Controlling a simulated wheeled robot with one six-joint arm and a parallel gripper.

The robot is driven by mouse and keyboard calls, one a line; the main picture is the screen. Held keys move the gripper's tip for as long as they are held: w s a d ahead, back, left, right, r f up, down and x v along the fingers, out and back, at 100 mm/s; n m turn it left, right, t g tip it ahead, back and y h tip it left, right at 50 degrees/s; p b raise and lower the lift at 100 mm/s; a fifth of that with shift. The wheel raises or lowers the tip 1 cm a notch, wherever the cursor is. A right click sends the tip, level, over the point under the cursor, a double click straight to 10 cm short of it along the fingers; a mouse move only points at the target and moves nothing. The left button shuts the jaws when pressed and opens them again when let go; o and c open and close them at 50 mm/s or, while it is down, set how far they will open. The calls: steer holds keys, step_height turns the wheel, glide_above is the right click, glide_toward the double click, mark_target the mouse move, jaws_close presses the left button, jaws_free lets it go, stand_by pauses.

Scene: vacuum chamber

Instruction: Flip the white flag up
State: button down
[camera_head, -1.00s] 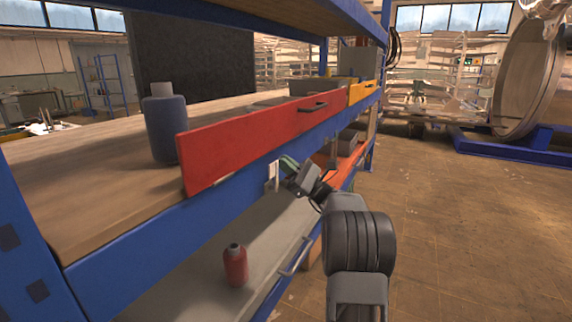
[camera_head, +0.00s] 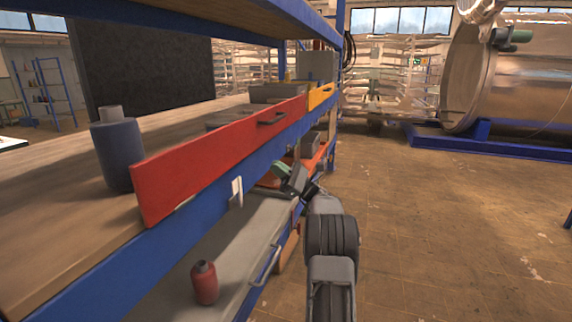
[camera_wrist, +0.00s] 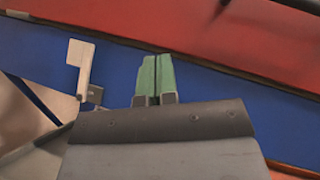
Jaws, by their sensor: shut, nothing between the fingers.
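The white flag (camera_head: 236,193) is a small pale plate on the front of the blue shelf beam, below the red drawer front. My gripper (camera_head: 282,168) is to the right of the flag in the head view, with a clear gap. In the wrist view its green fingertips (camera_wrist: 155,76) are together and empty, in front of the blue beam and to the right of the flag. They do not touch it.
The red drawer front (camera_head: 215,160) stands out just above the beam (camera_head: 180,222). A red bottle (camera_head: 204,283) stands on the grey lower surface, near a metal handle (camera_head: 265,266). A dark blue bottle (camera_head: 117,155) is on the wooden shelf. Open floor lies to the right.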

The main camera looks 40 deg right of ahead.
steer(key=shift+s+d, duration=0.15)
steer(key=shift+d, duration=0.5)
steer(key=shift+s+d, duration=0.15)
steer(key=shift+d, duration=0.45)
